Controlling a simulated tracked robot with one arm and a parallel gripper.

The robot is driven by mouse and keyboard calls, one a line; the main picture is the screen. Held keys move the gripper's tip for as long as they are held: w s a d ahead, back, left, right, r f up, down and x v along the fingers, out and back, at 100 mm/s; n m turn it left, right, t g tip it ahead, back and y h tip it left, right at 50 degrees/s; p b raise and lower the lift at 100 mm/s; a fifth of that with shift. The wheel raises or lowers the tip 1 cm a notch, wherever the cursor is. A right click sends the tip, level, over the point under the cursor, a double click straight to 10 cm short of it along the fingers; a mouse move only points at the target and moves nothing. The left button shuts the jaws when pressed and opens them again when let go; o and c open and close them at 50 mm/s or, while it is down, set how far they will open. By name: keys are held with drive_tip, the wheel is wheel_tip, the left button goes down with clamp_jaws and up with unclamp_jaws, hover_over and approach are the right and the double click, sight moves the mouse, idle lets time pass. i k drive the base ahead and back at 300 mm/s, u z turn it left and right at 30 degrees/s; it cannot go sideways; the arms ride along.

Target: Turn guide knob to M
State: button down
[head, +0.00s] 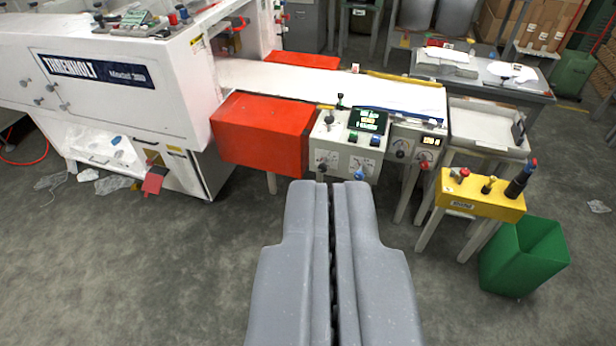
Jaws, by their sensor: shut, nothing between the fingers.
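My gripper (328,184) is shut and empty, its two grey fingers side by side with a thin dark gap between them. Its tips appear just below the control panel (342,140) in the picture, and I cannot tell whether they touch it. The panel is light grey with a small green-lit screen (368,121), two white dial plates, a dark knob (322,168) and a blue knob (360,174). Labels are too small to read, so I cannot tell which is the guide knob.
A red-orange cover (262,135) adjoins the panel's left, beside the white machine (110,75). A yellow control box (480,196) on legs and a green bin (522,258) stand at right. Grey floor (130,270) is open at front left.

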sight(322, 168)
drive_tip(key=z, duration=0.25)
drive_tip(key=i, duration=1.55)
drive_tip(key=z, duration=0.2)
